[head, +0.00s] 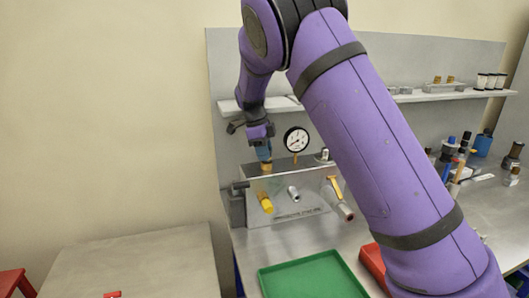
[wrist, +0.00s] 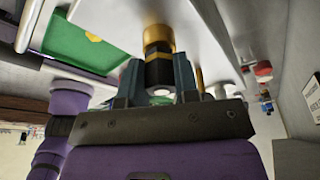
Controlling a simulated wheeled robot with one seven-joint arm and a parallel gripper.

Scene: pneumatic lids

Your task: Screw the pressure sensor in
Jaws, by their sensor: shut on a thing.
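My gripper (head: 263,153) points down over the left part of the grey metal manifold block (head: 315,186). In the wrist view its two fingers (wrist: 158,82) are shut on the pressure sensor (wrist: 158,62), a dark cylinder with a yellow band and a brass end. In the head view a small brass part of the sensor (head: 266,168) shows just under the fingers, at the block's top. I cannot tell whether it is seated in a port or only touching. A round pressure gauge (head: 296,140) stands on the block to the right of my gripper.
The block's front has a yellow fitting (head: 266,204), a metal fitting (head: 293,194) and a yellow-handled valve (head: 335,188). A green tray (head: 312,278) lies in front, beside a red bin (head: 374,262). A shelf (head: 440,95) runs behind. Several bottles and tools stand at right.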

